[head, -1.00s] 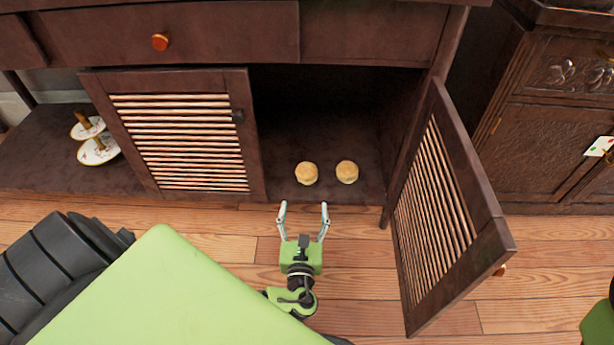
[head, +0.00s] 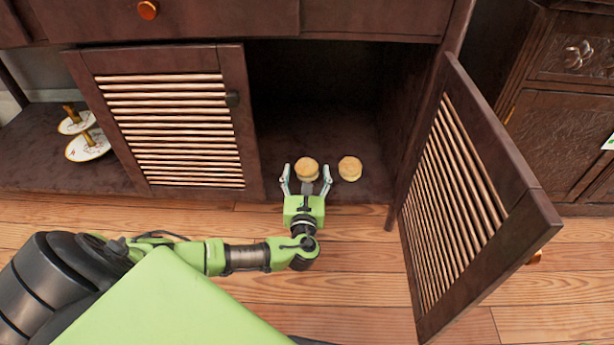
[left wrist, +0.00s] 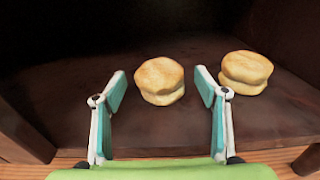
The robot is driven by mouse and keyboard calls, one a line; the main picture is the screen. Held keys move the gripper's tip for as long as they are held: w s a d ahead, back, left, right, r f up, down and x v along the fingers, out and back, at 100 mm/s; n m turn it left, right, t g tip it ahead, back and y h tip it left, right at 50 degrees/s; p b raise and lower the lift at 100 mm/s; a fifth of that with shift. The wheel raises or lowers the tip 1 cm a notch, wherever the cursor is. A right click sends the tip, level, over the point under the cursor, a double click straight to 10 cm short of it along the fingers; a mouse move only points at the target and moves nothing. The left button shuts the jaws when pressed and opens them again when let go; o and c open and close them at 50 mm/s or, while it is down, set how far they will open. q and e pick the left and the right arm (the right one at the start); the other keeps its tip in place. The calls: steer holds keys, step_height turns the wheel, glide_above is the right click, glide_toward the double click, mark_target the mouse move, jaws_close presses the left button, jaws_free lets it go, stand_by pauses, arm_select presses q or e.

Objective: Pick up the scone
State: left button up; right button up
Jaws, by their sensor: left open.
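Two scones sit on the cabinet's floor in the open compartment. The left scone (head: 307,169) is between the fingertips of my left gripper (head: 306,177), or just ahead of them. My left gripper is open, with a finger on each side and a visible gap to the scone in the left wrist view (left wrist: 160,84). The right scone (head: 350,168) stands just outside the right finger; it also shows in the left wrist view (left wrist: 246,73). My right gripper is not in view.
The right slatted door (head: 470,215) stands open toward the front right. The left slatted door (head: 175,130) covers the compartment's left side. Tiered plates (head: 88,146) stand on a low shelf at the left. The wooden floor (head: 350,300) in front is partly free.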

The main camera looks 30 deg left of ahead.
arm_select(q)
steer(key=shift+w+a, duration=0.15)
steer(key=shift+w, duration=0.1)
steer(key=c, duration=1.2)
